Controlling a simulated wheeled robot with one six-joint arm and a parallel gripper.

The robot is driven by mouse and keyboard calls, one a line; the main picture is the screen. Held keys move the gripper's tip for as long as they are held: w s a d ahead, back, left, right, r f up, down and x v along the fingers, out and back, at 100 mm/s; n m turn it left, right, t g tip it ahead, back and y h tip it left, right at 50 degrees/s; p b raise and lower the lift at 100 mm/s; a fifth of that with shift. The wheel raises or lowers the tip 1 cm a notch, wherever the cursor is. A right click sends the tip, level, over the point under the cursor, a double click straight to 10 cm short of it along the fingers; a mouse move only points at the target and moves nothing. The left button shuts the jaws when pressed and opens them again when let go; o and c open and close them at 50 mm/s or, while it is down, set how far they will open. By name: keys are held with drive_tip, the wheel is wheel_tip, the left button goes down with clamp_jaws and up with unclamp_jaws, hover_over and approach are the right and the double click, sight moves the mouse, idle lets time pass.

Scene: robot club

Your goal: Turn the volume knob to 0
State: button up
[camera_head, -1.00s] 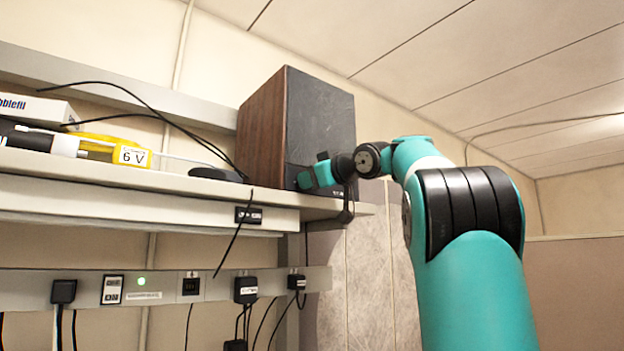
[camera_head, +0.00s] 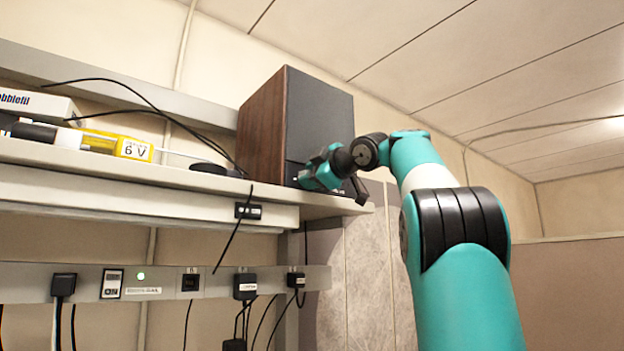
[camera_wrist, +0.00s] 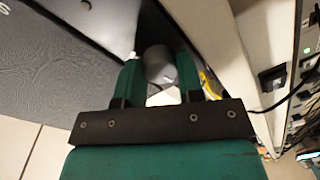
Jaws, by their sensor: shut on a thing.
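The speaker (camera_head: 322,118), a tall box with a dark front and a brown wooden side, stands at the right end of the shelf. My gripper (camera_head: 308,178) is at the lower part of its front. In the wrist view a round grey knob (camera_wrist: 159,62) sits between the two green fingers of my gripper (camera_wrist: 160,75), which are shut on it. The speaker front (camera_wrist: 60,70) fills the left of that view. In the head view the knob is hidden behind my gripper. The knob's pointer and any scale cannot be made out.
The shelf (camera_head: 120,171) runs left from the speaker. On it lie a yellow item labelled 6 V (camera_head: 133,149), a white box (camera_head: 38,104) and black cables. A socket strip (camera_head: 215,283) with plugs is below. The space right of the shelf is open.

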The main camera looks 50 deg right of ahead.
drive_tip(key=shift+n, duration=1)
drive_tip(key=o, duration=0.9)
